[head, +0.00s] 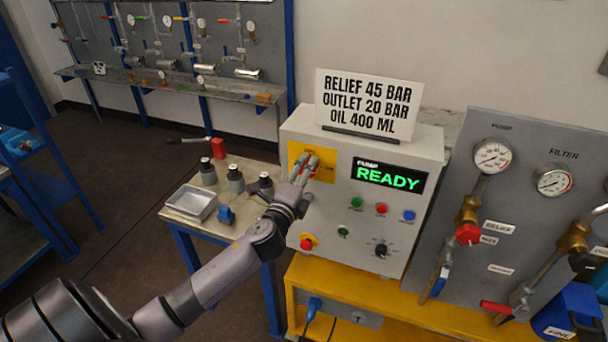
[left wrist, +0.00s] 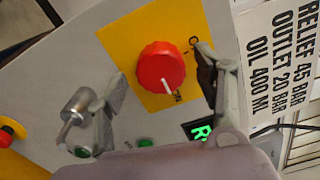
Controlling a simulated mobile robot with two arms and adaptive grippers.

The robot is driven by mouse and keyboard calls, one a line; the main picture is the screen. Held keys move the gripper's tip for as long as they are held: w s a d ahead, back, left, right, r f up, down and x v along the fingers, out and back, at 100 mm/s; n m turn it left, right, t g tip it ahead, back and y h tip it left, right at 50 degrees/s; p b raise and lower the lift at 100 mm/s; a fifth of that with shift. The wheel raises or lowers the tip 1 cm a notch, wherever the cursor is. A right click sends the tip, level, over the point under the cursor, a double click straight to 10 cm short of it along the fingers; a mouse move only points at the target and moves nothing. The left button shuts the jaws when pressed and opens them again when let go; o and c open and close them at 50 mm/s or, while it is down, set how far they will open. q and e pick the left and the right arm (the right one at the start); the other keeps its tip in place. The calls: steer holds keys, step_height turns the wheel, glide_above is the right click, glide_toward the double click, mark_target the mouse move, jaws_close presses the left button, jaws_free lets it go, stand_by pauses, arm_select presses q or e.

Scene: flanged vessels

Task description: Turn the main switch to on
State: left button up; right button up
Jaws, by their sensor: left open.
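The main switch is a red round knob (left wrist: 159,67) on a yellow plate (left wrist: 125,38), on the front of the grey pump cabinet (head: 337,205). Its white mark points toward a small label at the plate's edge that seems to read ON. Another label, partly hidden by a finger, starts with O. My left gripper (head: 305,163) is open in front of the plate. In the left wrist view its fingers stand to either side of the knob, apart from it in the picture. In the head view the fingers hide most of the knob.
The pump display (head: 388,175) is lit green with READY. Small buttons, a black dial (head: 381,250) and a red emergency button (head: 306,243) sit below. A sign (head: 367,103) stands on the cabinet. Left is a side table with bottles (head: 235,179) and a tray (head: 192,204).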

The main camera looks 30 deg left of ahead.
arm_select(q)
steer(key=shift+s, duration=0.1)
steer(key=v, duration=1.1)
steer(key=shift+s+d, duration=0.2)
steer(key=shift+s, duration=0.2)
